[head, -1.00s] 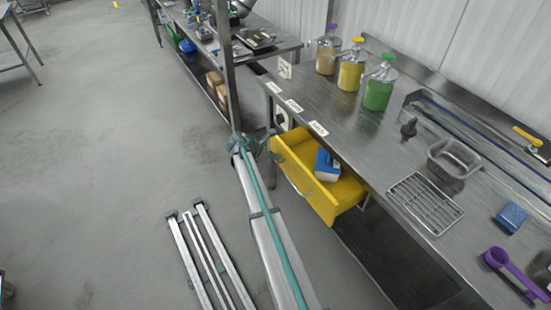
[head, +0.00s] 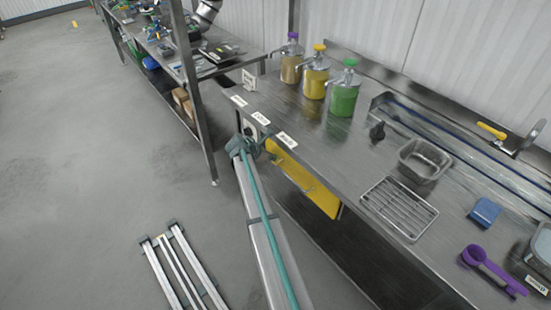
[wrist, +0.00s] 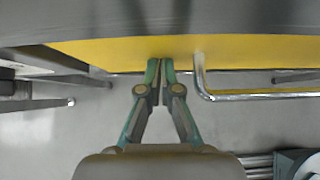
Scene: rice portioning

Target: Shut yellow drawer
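The yellow drawer (head: 308,182) sits under the near edge of the steel table in the head view. Only its front panel shows, about flush below the tabletop; its inside is hidden. In the wrist view the yellow front (wrist: 245,52) runs across below the grey table edge, with its metal bar handle (wrist: 255,96) to the right of my fingers. My gripper (head: 262,143) is at the left end of the drawer front. In the wrist view my gripper (wrist: 160,68) has its fingertips together, at the yellow front, with nothing between them. The handle is outside the fingers.
On the table (head: 300,118) stand three dispensers with purple, yellow and green (head: 343,95) tops. A wire rack (head: 400,207), a grey container (head: 423,160), a blue item (head: 484,212) and a purple scoop (head: 490,268) lie to the right. The floor at left is open.

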